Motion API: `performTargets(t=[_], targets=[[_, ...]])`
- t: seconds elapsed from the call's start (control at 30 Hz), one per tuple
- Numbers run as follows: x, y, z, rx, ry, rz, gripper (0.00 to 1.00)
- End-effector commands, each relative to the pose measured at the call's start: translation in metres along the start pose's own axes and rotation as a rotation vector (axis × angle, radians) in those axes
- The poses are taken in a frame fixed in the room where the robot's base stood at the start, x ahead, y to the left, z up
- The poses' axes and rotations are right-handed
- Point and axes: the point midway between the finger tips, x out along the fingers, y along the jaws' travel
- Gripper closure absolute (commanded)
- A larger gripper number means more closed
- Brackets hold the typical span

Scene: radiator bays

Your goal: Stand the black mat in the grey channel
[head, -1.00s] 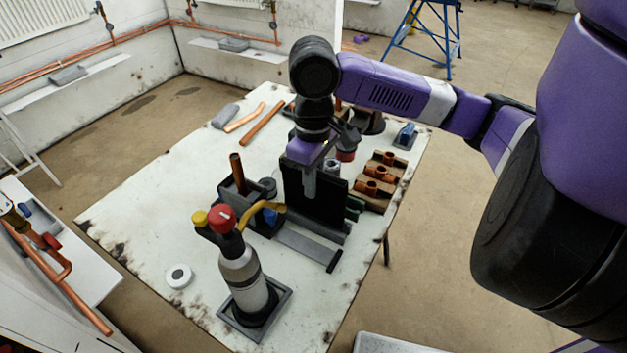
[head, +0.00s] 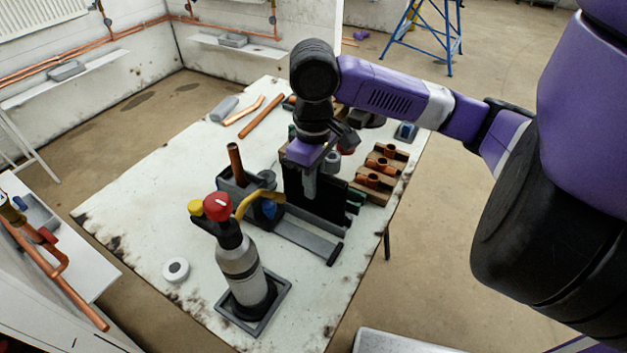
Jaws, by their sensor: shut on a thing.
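The black mat (head: 331,197) is a thin dark panel, upright, near the middle of the table in the head view. My gripper (head: 310,188) is shut on it, with a finger over its near face. The grey channel (head: 306,241) lies on the table at the mat's foot, a long low piece running toward the lower right with a dark end. The mat's lower edge is at the channel's far side. I cannot tell whether it sits inside the channel or just behind or above it.
A bottle with a red cap (head: 239,262) stands in a square tray in front. A grey caddy (head: 238,196) with a copper pipe stands left of the mat. Wooden blocks with copper fittings (head: 380,167) are close on the right. The table's left part is mostly clear.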

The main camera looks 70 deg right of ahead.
Motion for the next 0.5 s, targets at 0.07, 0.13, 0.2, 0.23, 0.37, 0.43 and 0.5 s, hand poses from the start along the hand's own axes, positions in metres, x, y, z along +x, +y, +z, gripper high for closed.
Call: performTargets(t=[0.07, 0.13, 0.2, 0.23, 0.37, 0.43, 0.5], targets=[[0.0055, -0.0001, 0.0001, 0.001, 0.0, -0.001, 1.0], [0.0065, -0.0001, 0.0001, 0.0, 0.0, -0.001, 1.0], [0.0063, -0.0001, 0.0001, 0.0, 0.0, 0.0, 1.0], [0.006, -0.0001, 0.0001, 0.0, 0.0, 0.0, 1.0], [0.0058, -0.0002, 0.0001, 0.0, 0.0, 0.0, 1.0], [0.0058, -0.0002, 0.0001, 0.0, 0.0, -0.001, 0.82], [0.0058, -0.0002, 0.0001, 0.0, 0.0, 0.0, 0.68]])
